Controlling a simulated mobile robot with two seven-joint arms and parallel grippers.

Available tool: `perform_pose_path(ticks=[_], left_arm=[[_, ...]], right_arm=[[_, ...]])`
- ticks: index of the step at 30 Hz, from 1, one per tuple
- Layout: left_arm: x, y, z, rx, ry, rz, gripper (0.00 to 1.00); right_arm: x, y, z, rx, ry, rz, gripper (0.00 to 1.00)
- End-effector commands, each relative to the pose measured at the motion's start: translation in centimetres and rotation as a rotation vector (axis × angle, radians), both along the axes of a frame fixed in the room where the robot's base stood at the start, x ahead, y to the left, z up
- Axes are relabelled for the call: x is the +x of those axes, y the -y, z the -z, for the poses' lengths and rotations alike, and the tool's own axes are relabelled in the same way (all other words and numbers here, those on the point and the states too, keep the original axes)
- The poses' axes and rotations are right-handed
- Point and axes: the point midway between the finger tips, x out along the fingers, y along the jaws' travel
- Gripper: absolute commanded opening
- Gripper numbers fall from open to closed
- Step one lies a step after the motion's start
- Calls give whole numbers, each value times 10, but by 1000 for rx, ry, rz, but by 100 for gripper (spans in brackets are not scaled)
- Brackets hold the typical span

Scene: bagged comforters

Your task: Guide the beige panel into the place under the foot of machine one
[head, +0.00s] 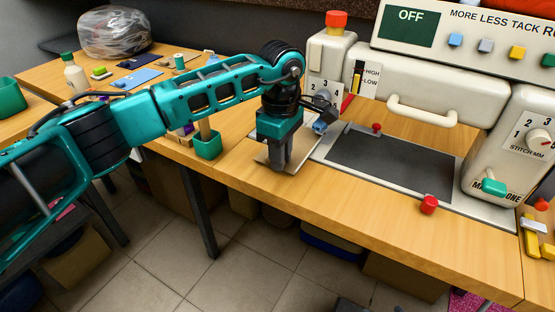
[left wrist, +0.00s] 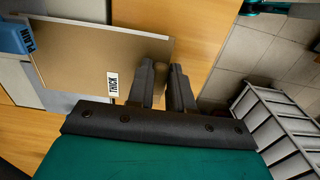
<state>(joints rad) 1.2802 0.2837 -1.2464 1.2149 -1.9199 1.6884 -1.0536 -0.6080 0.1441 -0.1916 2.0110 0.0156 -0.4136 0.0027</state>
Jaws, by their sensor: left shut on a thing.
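The beige panel (head: 303,153) lies low over the wooden table, at the left end of machine one (head: 440,100). In the left wrist view the panel (left wrist: 85,60) carries a "THICK" label near my fingers. My left gripper (head: 280,165) points down and is shut on the panel's near edge; its fingers also show in the left wrist view (left wrist: 163,80). A dark plate (head: 390,165) in a pale frame lies under the machine's arm, to the right of the panel. I cannot tell whether the panel touches the table. My right gripper is not in view.
A blue piece marked "PLAIN" (left wrist: 14,38) is beside the panel. A red knob (head: 429,205) stands at the plate's front and a smaller one (head: 376,128) behind. A green cup (head: 207,146) is left of my gripper. The table's front edge is close.

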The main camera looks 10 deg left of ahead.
Motion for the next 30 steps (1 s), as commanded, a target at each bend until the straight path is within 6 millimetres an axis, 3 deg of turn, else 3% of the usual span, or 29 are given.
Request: perform_pose_path(ticks=[7, 26, 27, 30], left_arm=[[9, 3, 0, 0, 1, 1, 0], [9, 4, 2, 0, 1, 0, 0], [9, 4, 2, -1, 1, 0, 21], [9, 4, 2, -1, 1, 0, 31]], right_arm=[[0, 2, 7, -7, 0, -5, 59], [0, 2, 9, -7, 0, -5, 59], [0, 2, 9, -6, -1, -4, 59], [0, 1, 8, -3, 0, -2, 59]])
